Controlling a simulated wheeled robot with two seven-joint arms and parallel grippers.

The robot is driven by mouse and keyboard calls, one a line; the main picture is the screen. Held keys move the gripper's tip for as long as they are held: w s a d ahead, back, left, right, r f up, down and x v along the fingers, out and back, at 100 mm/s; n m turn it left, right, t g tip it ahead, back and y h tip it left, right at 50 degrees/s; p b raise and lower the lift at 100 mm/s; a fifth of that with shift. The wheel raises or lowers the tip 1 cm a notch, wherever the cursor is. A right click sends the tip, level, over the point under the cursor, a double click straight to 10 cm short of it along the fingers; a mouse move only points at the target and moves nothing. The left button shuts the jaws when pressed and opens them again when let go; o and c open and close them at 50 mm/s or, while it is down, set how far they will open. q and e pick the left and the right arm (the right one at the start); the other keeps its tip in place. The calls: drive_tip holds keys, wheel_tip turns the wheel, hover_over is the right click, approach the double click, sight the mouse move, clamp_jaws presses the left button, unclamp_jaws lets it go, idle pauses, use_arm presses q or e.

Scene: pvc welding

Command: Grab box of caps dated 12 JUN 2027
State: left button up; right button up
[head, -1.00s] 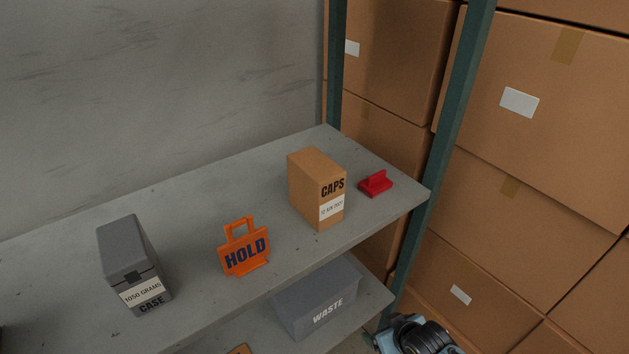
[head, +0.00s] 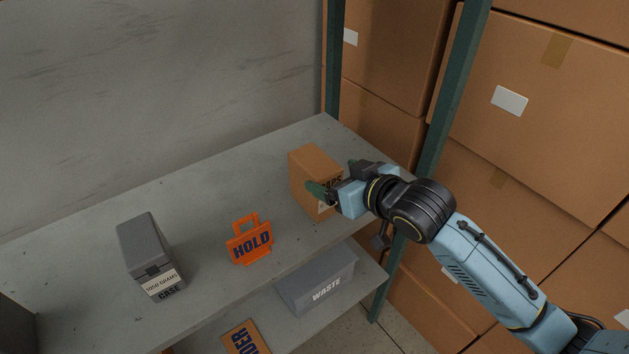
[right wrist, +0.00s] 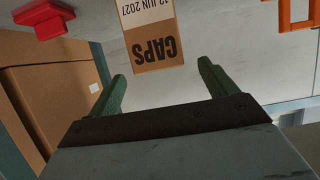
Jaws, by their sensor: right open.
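The brown caps box (head: 312,172) stands upright on the grey shelf, toward its right end. In the right wrist view the caps box (right wrist: 157,52) appears upside down, with a white label reading 12 JUN 2027. My right gripper (head: 336,178) is at the front of the box, and partly hides its CAPS lettering in the head view. In the right wrist view my right gripper (right wrist: 160,82) is open, its two green fingers apart to either side of the box's near face, with nothing held. My left gripper does not show.
An orange HOLD sign (head: 250,242) and a grey case (head: 150,255) stand left of the box on the shelf (head: 200,212). A red object (right wrist: 44,18) lies beside the box. A green post (head: 447,110) rises at the shelf's right end. A grey WASTE bin (head: 318,287) sits below.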

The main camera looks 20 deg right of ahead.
sight(316, 167)
drive_tip(key=shift+x, duration=3.95)
drive_tip(key=shift+d, duration=0.1)
drive_tip(key=c, duration=1.2)
drive_tip(key=shift+c, duration=0.3)
drive_tip(key=shift+r, duration=0.1)
